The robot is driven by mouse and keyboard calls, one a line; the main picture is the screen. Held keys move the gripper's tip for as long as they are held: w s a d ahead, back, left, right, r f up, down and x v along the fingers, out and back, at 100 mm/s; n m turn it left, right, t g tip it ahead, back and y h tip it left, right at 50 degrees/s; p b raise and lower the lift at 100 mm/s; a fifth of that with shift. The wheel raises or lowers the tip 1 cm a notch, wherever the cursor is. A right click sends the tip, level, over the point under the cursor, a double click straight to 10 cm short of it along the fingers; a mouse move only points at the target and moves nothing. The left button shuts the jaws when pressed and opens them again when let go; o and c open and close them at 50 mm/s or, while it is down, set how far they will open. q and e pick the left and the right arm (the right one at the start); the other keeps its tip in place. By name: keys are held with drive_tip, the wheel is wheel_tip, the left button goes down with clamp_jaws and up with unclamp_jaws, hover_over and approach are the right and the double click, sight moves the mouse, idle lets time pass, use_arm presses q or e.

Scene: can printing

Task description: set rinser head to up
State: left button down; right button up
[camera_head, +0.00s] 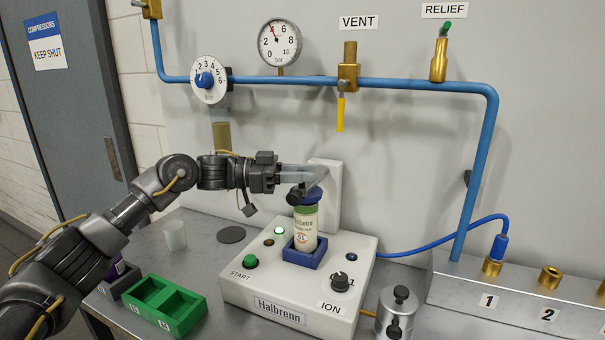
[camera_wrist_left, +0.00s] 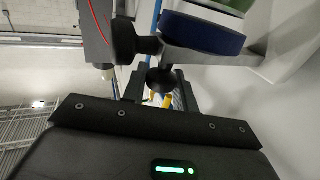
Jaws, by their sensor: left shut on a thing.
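The white Halbrenn rinser (camera_head: 270,285) stands on the bench. Its rinser head (camera_head: 313,195), a dark blue round piece, sits low over the can's top; I cannot tell whether they touch. The can (camera_head: 306,232), cream with a green top, stands upright in a blue square holder (camera_head: 303,256). My left gripper (camera_head: 295,186) reaches in from the left and is shut on the rinser head's dark knob. The wrist view shows the black knob (camera_wrist_left: 160,78) at the fingers and the blue head (camera_wrist_left: 203,33) beside it. My right gripper is not in view.
A green tray (camera_head: 187,318), a translucent cup (camera_head: 175,236) and a dark disc (camera_head: 231,234) lie left of the rinser. A small metal cylinder (camera_head: 397,315) stands at its right. Blue piping (camera_head: 420,86) with a gauge (camera_head: 279,43) and valves runs along the wall behind.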

use_arm(q)
drive_tip(key=shift+w+d+r+n+y+p, duration=0.15)
drive_tip(key=shift+r+n+p, duration=0.2)
drive_tip(key=shift+r+p, duration=0.6)
drive_tip(key=shift+w+a+r+n+y+p, duration=0.15)
drive_tip(key=shift+r+n+p, duration=0.2)
drive_tip(key=shift+p, duration=1)
drive_tip(key=shift+w+d+r+n+y+p, duration=0.15)
drive_tip(key=shift+r+n+p, duration=0.15)
drive_tip(key=shift+r+p, duration=0.65)
drive_tip(key=w+r+n+p, duration=0.1)
drive_tip(key=p, duration=0.2)
drive_tip(key=w+r+p, duration=0.1)
drive_tip(key=p, duration=0.2)
drive_tip(key=shift+d+r+n+y, duration=0.15)
drive_tip(key=shift+d+n+y, duration=0.2)
drive_tip(key=shift+n, duration=0.05)
drive_tip(key=shift+w+d+r+p, duration=0.25)
drive_tip(key=shift+w+r+p, duration=0.6)
drive_tip(key=shift+p, duration=0.45)
drive_tip(key=c, duration=1.4)
unclamp_jaws()
drive_tip(key=shift+w+f, duration=0.1)
drive_tip(key=shift+o, duration=1.3)
drive_tip(key=shift+w+f, duration=0.1)
drive_tip(key=shift+w, duration=0.05)
